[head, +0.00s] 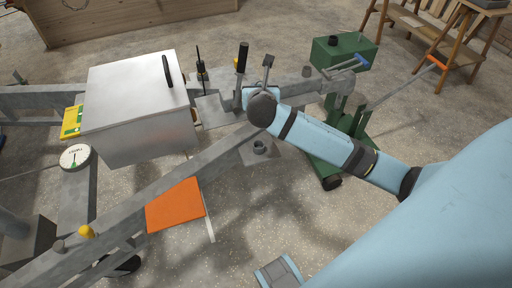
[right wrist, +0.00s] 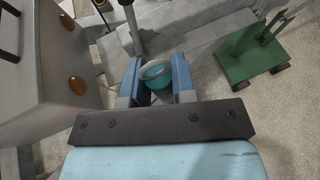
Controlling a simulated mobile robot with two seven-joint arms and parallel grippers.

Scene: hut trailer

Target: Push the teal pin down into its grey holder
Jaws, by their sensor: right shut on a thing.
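In the right wrist view the teal pin (right wrist: 156,82) sits between the two blue fingers of my right gripper (right wrist: 158,74). The gripper is shut on it. A pale grey ring (right wrist: 153,66) shows at the pin's end; I cannot tell whether it belongs to the pin or to the holder. In the head view my right wrist is above the grey trailer frame, near its coupling end, and it hides the pin. The grey holder cannot be made out clearly, so how deep the pin sits cannot be told. My left gripper is not in view.
A silver box (head: 135,105) stands on the frame left of my right gripper. A black-handled lever (head: 242,62) rises close beside it. A green wheeled stand (head: 345,135) is to the right. An orange panel (head: 176,205) lies lower left. Open floor is at the lower middle.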

